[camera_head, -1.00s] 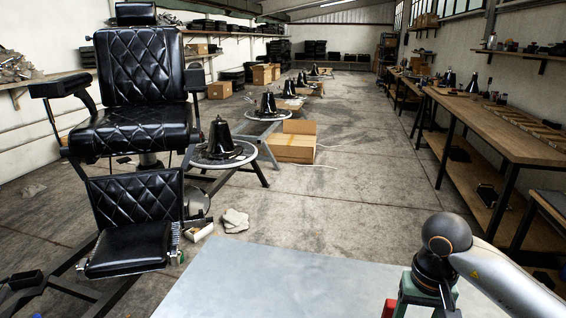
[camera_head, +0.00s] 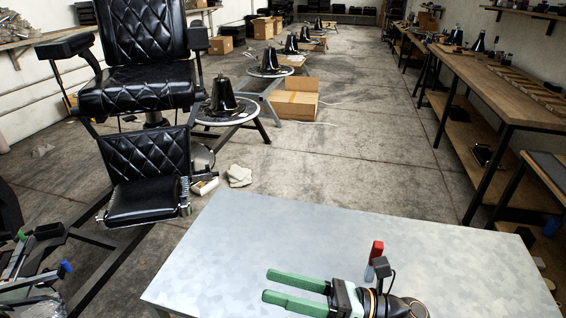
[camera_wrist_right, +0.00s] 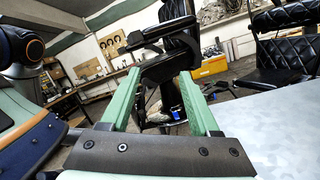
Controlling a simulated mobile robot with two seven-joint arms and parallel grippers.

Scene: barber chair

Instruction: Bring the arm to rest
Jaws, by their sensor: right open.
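My right gripper (camera_head: 266,285) is in the lower middle of the head view, over the grey table top (camera_head: 240,240). Its two green fingers point left and stand apart, with nothing between them. In the right wrist view the gripper (camera_wrist_right: 160,73) shows both green fingers spread, with a black chair part beyond them. The rest of the right arm runs off the bottom edge of the head view.
A small red-topped object (camera_head: 376,250) stands on the table close behind the right gripper. A black barber chair (camera_head: 145,160) stands at the left. A wooden workbench (camera_head: 500,100) lines the right wall. The table's left half is clear.

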